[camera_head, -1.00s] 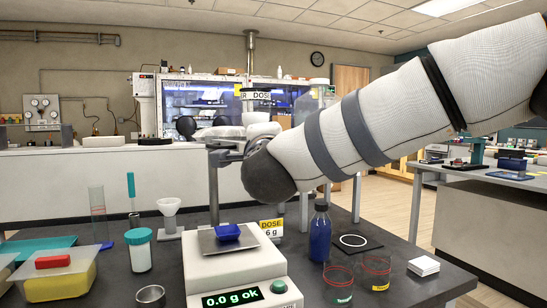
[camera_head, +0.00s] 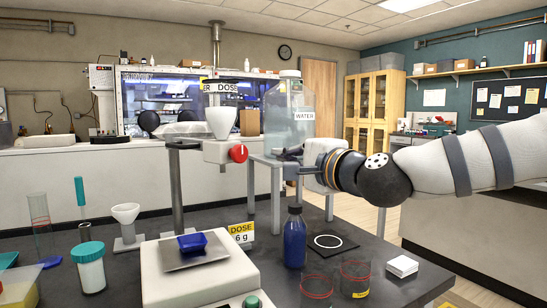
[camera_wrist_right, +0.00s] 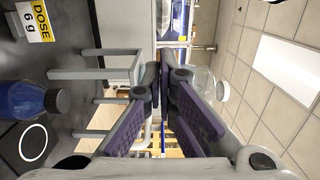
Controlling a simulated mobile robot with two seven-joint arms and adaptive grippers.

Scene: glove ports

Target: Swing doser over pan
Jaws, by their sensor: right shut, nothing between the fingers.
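The doser is a white funnel hopper (camera_head: 222,122) on a pale body with a red knob (camera_head: 238,153). It is carried on a grey post (camera_head: 176,190) behind the scale. The scale's square pan (camera_head: 172,259) bears a small blue dish (camera_head: 192,242). In the head view, the doser head appears up and to the right of the pan; I cannot tell whether it is over it. My right gripper (camera_head: 287,157) is shut and empty, to the right of the doser and apart from the knob. Its purple-padded fingers show in the wrist view (camera_wrist_right: 165,82). My left gripper is not in view.
A water tank (camera_head: 290,115) stands behind my right gripper. A blue bottle (camera_head: 294,238), red-rimmed beakers (camera_head: 317,288) and a white stack (camera_head: 402,266) are at the right. A funnel stand (camera_head: 127,228) and a teal-capped jar (camera_head: 91,268) are left of the scale.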

